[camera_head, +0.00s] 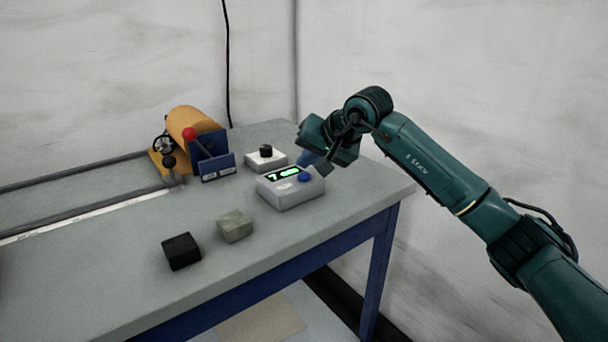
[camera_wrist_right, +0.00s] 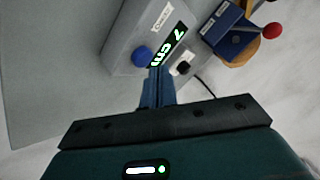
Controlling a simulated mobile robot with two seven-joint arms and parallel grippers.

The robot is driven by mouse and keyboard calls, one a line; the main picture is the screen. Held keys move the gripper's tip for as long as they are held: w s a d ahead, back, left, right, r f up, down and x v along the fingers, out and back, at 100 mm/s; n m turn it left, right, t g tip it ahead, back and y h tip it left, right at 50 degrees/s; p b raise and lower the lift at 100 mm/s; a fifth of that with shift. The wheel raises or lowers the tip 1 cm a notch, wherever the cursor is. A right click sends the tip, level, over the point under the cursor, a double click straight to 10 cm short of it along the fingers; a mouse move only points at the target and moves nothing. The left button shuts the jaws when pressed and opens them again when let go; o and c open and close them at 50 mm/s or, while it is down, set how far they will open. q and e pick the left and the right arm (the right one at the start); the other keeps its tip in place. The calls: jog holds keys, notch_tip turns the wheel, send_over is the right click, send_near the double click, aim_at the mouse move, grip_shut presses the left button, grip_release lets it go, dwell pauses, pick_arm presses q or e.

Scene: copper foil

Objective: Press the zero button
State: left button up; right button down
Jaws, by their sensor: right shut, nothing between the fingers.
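A grey box (camera_head: 292,196) with a lit green display (camera_head: 283,173) and a round blue button (camera_head: 304,177) stands near the right end of the table; the button's marking is too small to read. In the right wrist view the blue button (camera_wrist_right: 141,56) lies ahead and a little left of the fingertips, beside the display (camera_wrist_right: 170,44). My right gripper (camera_head: 313,166) is shut and empty, its tips pointing down close above the box by the button. The fingers (camera_wrist_right: 157,80) look apart from the button, but the exact gap cannot be told. My left gripper is not in view.
A small white box with a black knob (camera_head: 265,151) stands just behind. An orange roller machine (camera_head: 193,122) with a red-knobbed lever and blue panel (camera_head: 213,167) is to the left. A black block (camera_head: 181,251) and a greenish block (camera_head: 235,226) lie in front on the grey table (camera_head: 120,285).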

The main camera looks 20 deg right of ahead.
aim_at(307, 179)
jog(key=shift+f, duration=0.4)
jog(key=shift+f+b, duration=0.55)
dwell(0.5)
jog(key=shift+r, duration=0.1)
jog(key=shift+r+p, duration=0.65)
jog(key=shift+r, duration=0.15)
jog(key=shift+r+p, duration=1.85)
jog(key=shift+r, duration=0.75)
jog(key=shift+s+f, duration=0.1)
jog(key=shift+f, duration=0.05)
